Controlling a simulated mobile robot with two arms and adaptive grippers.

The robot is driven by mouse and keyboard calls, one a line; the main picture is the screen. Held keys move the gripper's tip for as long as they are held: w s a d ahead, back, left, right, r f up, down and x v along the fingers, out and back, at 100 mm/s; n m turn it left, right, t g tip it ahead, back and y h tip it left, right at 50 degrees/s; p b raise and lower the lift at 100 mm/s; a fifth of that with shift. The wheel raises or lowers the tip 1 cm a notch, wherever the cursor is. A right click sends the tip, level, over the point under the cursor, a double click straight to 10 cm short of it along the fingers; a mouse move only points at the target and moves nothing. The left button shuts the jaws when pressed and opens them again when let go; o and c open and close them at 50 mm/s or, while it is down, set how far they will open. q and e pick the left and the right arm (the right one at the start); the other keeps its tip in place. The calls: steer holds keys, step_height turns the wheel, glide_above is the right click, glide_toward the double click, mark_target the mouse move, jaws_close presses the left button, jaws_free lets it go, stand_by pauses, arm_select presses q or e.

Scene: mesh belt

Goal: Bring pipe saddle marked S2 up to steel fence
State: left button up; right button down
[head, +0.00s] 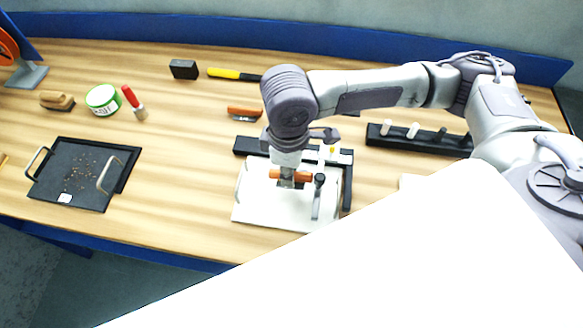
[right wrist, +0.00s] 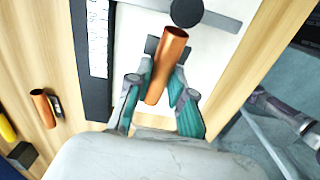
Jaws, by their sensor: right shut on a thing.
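My right gripper (head: 291,183) is shut on a copper-coloured, curved pipe saddle (head: 274,174), over the white board. In the right wrist view the saddle (right wrist: 168,62) sits tilted between the teal fingertips (right wrist: 165,95). No S2 mark can be read on it. A dark fence (head: 347,190) runs along the back and right edges of the white board (head: 262,217); in the right wrist view its dark bar (right wrist: 92,103) with a printed white strip lies left of the saddle, apart from it. I cannot tell whether the saddle touches the board. My left gripper is not in view.
A clamp with a dark knob (head: 319,179) stands on the board right beside the gripper. A second copper-coloured piece (head: 244,112) lies behind the board. A dark tray (head: 68,190) is at the left; a peg rack (head: 430,143) is at the right. Wood between tray and board is clear.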

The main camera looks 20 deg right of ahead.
mark_target(277, 172)
steer(key=shift+w+a+f, duration=0.25)
steer(key=shift+w+a, duration=0.05)
steer(key=shift+w, duration=0.05)
steer(key=shift+w+f, duration=0.35)
steer(key=shift+w+a+f+b, duration=0.3)
steer(key=shift+w+a+f, duration=0.25)
steer(key=shift+w+f, duration=0.3)
steer(key=shift+s+f, duration=0.1)
steer(key=shift+f, duration=0.1)
steer(key=shift+f, duration=0.1)
